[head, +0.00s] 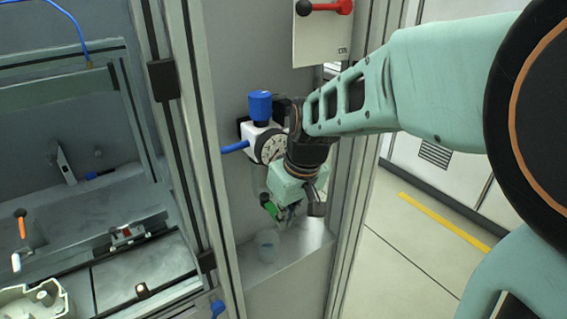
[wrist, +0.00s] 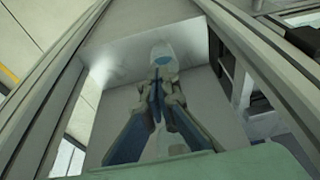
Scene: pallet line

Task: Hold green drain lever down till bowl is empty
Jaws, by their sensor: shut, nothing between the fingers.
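The green drain lever (head: 270,208) shows in the head view below the pressure regulator, whose blue knob (head: 259,107) and round gauge (head: 270,147) are above it. The clear bowl (head: 258,180) is partly hidden by my gripper, and I cannot make out its liquid level. My gripper (head: 287,212) is shut and empty, pointing down close beside the lever; I cannot tell whether they touch. In the wrist view its fingertips (wrist: 157,88) are together. I cannot make out the lever there.
A clear cup (head: 267,245) stands on the ledge (head: 300,248) below the lever; it also shows in the wrist view (wrist: 162,54). Metal frame posts (head: 200,150) flank the recess. A panel with a red-and-black handle (head: 326,7) is above. A workstation is at left.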

